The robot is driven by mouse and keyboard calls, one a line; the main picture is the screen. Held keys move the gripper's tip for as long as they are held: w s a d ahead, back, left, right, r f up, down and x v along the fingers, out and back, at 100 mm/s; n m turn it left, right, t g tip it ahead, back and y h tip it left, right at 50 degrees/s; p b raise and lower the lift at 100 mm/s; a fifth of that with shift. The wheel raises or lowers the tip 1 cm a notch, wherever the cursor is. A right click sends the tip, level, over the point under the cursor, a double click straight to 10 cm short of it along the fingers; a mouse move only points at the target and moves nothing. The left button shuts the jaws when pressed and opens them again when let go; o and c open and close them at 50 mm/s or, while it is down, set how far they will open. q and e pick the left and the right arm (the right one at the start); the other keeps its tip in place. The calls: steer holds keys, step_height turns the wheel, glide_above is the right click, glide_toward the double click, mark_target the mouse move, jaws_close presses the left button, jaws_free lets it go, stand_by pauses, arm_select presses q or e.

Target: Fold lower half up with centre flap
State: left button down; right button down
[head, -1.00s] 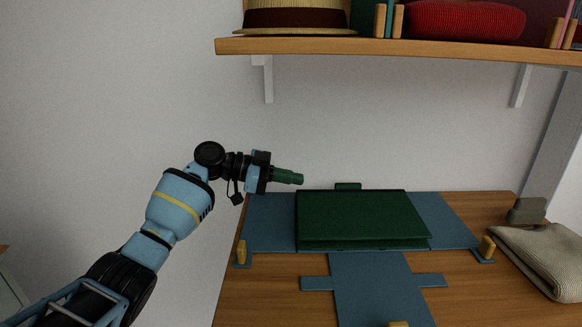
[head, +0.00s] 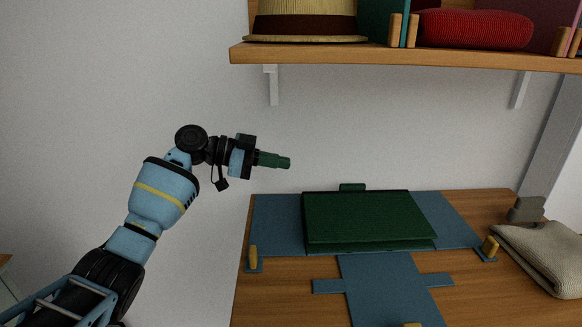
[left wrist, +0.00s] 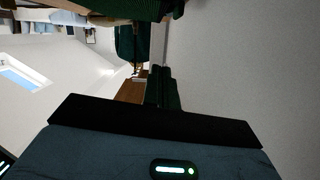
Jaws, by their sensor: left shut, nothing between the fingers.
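A dark green folded cloth (head: 368,217) lies on the blue folding board, its layers showing at the front edge. The board's centre flap (head: 388,290) lies flat on the table in front of the cloth and carries a yellow tab (head: 410,324) at its near end. Blue side panels (head: 278,222) lie flat at both sides, each with a yellow tab. My left gripper (head: 288,162) is shut and empty, raised in the air left of and above the board, apart from the cloth. Its green fingers (left wrist: 160,88) also show in the left wrist view. My right gripper is not in view.
A wooden shelf (head: 400,57) with a hat, books and a red cushion overhangs the back of the wooden desk (head: 290,290). A beige folded knit (head: 545,255) and a grey block (head: 526,209) lie at the right.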

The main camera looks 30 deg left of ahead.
arm_select(q)
steer(key=shift+v, duration=2.65)
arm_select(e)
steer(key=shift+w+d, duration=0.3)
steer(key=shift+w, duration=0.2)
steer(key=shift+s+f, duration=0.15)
